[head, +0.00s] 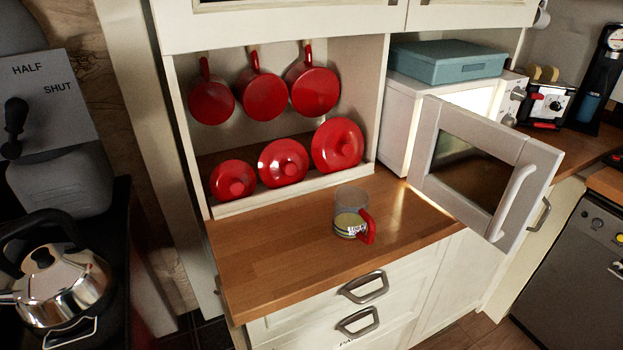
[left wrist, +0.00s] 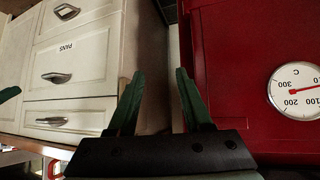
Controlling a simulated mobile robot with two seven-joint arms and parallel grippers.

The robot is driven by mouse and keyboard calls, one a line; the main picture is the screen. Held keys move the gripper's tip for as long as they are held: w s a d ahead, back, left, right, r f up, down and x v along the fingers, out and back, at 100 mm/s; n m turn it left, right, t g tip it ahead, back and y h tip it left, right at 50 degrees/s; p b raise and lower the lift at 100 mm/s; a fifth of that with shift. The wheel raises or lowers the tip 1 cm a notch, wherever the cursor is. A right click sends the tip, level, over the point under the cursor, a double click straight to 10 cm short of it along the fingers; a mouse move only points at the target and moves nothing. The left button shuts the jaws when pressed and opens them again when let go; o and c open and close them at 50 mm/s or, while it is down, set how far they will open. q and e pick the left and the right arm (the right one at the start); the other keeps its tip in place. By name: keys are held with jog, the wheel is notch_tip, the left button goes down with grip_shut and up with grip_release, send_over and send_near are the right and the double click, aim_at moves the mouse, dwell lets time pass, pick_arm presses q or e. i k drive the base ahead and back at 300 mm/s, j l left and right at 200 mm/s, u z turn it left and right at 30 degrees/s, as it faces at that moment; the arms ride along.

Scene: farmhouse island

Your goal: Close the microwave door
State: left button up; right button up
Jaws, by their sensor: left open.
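The white microwave (head: 401,110) stands at the right end of the wooden counter in the head view. Its door (head: 484,168) is swung wide open and sticks out over the counter's front edge. The door has a dark window and a pale handle (head: 513,203) along its right side. My left gripper (left wrist: 158,75) shows in the left wrist view only, open and empty, in front of a red oven front and white drawers, with no part of the microwave in that view.
A clear mug with a red handle (head: 366,230) stands on the wooden counter (head: 270,262). A teal box (head: 446,62) lies on the microwave. A toaster (head: 550,103) stands to its right. A kettle (head: 62,280) is at far left. Red pans and lids fill the shelf.

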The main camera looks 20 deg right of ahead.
aim_at(492, 177)
jog(key=z, duration=1.6)
